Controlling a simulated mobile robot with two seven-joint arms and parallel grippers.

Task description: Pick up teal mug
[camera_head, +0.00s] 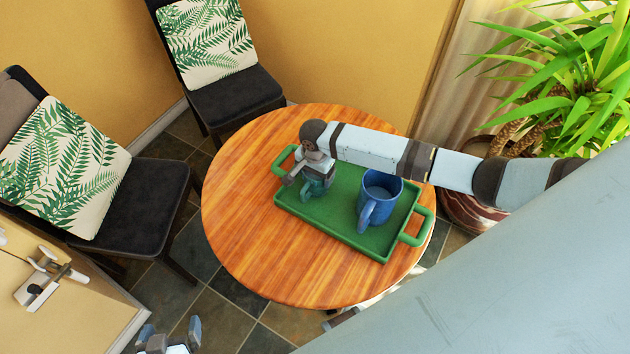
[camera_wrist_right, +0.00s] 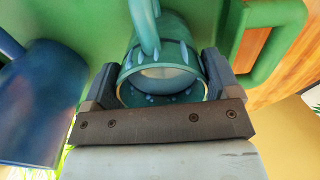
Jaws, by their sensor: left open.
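The teal mug (camera_head: 316,186) stands at the left part of the green tray (camera_head: 345,228), partly hidden under my right gripper (camera_head: 306,172). In the right wrist view the teal mug (camera_wrist_right: 160,82) sits between the two fingers, which lie close against its sides; its handle points to the top of that picture. The right gripper is shut on the mug. I cannot tell if the mug's base is clear of the tray. My left gripper (camera_head: 172,336) is open and empty at the bottom edge of the head view, away from the table.
A blue mug (camera_head: 381,190) stands on the tray to the right of the teal mug; it also shows in the wrist view (camera_wrist_right: 40,100). The round wooden table (camera_head: 240,220) has bare room around the tray. Two cushioned chairs (camera_head: 230,95) and a plant (camera_head: 560,90) stand around it.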

